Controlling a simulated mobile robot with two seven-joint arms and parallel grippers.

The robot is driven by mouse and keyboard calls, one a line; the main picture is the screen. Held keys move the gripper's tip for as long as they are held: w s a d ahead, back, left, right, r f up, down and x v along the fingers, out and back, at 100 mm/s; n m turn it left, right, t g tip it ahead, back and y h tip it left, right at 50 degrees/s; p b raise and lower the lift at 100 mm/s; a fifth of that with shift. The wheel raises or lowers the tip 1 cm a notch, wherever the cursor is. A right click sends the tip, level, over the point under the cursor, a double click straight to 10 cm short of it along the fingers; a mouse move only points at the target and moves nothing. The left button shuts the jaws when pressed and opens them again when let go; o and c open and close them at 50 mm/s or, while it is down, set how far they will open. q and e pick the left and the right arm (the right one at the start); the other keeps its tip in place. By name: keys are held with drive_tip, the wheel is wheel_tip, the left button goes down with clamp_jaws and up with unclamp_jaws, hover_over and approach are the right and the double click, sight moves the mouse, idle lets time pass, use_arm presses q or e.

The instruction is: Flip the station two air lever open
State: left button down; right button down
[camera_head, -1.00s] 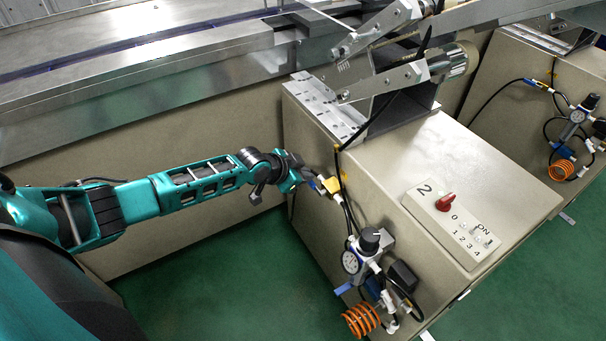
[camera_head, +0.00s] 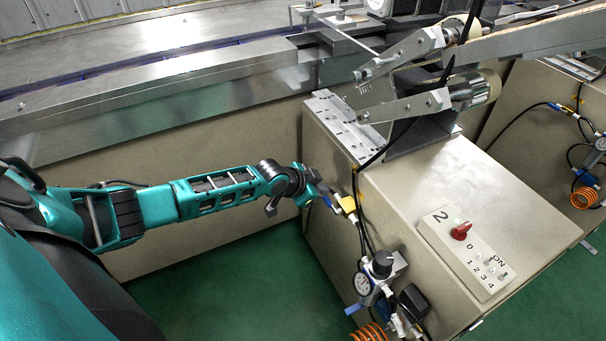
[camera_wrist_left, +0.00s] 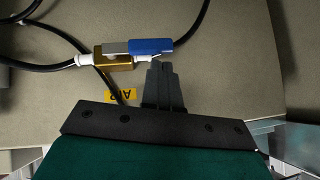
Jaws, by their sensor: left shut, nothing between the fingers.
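The station two air valve has a brass body (camera_wrist_left: 117,57) with a blue lever (camera_wrist_left: 150,46), on a black hose against the cabinet's side. In the left wrist view the lever lies roughly in line with the hose. My left gripper (camera_wrist_left: 160,66) is shut and empty, its fingertips just below the lever's right part; I cannot tell whether they touch it. In the head view my left gripper (camera_head: 324,191) is beside the blue lever (camera_head: 328,201), which is small and partly hidden there. My right gripper is not in view.
A yellow label (camera_wrist_left: 120,95) is below the valve. The station two cabinet (camera_head: 400,200) carries a switch panel (camera_head: 465,250) marked 2. A regulator with a gauge (camera_head: 364,284) and an orange coil (camera_head: 370,334) hang below the valve. A second station stands at the right. Green floor lies open at left.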

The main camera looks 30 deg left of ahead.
use_arm(q)
drive_tip(key=s+a+r+p, duration=0.4)
drive_tip(key=s+r+p, duration=0.15)
drive_tip(key=r, duration=0.45)
drive_tip(key=s+d+f+n+h, duration=0.15)
drive_tip(key=s+d+f, duration=0.25)
drive_tip(key=s+d, duration=0.6)
drive_tip(key=s+d+n+t+y, duration=0.2)
drive_tip(key=s+d+n, duration=0.1)
drive_tip(key=s, duration=0.5)
drive_tip(key=shift+d+f, duration=0.15)
drive_tip(key=shift+d, duration=0.5)
